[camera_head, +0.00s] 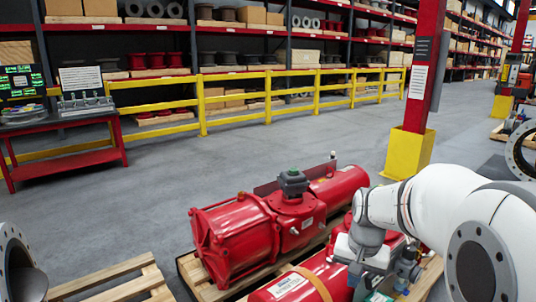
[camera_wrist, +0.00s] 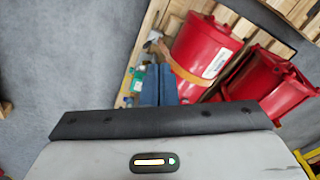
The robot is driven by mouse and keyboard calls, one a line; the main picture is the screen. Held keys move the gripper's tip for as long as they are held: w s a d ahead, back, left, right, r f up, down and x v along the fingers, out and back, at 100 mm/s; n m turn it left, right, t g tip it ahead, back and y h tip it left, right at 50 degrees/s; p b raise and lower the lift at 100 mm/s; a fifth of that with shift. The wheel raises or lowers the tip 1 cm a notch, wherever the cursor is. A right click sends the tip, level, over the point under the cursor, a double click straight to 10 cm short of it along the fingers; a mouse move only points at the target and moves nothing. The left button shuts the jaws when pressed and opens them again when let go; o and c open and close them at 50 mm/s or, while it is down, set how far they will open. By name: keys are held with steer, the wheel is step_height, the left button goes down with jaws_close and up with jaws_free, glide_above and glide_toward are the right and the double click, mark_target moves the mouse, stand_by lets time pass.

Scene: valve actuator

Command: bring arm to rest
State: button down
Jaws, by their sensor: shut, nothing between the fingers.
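My white arm (camera_head: 440,205) reaches in from the right in the head view and bends down over the red valve actuators. In the wrist view my gripper (camera_wrist: 158,86) shows as two blue-grey fingers close together, shut with nothing between them. The fingers point toward a pallet beside a red actuator cylinder (camera_wrist: 200,52) with a tan strap. In the head view this strapped red cylinder (camera_head: 300,284) lies partly hidden behind my wrist. A second red actuator (camera_head: 262,228) lies just behind it on a wooden pallet. I cannot tell whether the fingers touch anything.
A yellow-based red column (camera_head: 408,152) stands behind my arm. A yellow railing (camera_head: 203,105) fronts stocked shelves. A red bench (camera_head: 68,160) stands at left. An empty pallet (camera_head: 120,278) and a grey flanged pipe (camera_head: 18,268) are at front left. The middle floor is clear.

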steer(key=s+a+r+n+p, duration=0.2)
steer(key=s+r+p, duration=0.3)
steer(key=s, duration=0.3)
steer(key=s+a+r+n+t+p, duration=0.1)
steer(key=s+r+p, duration=0.3)
steer(key=s+r, duration=0.4)
steer(key=shift+a+n+p, duration=0.35)
steer(key=shift+a+n, duration=0.45)
steer(key=shift+n, duration=0.1)
steer(key=shift+a, duration=0.1)
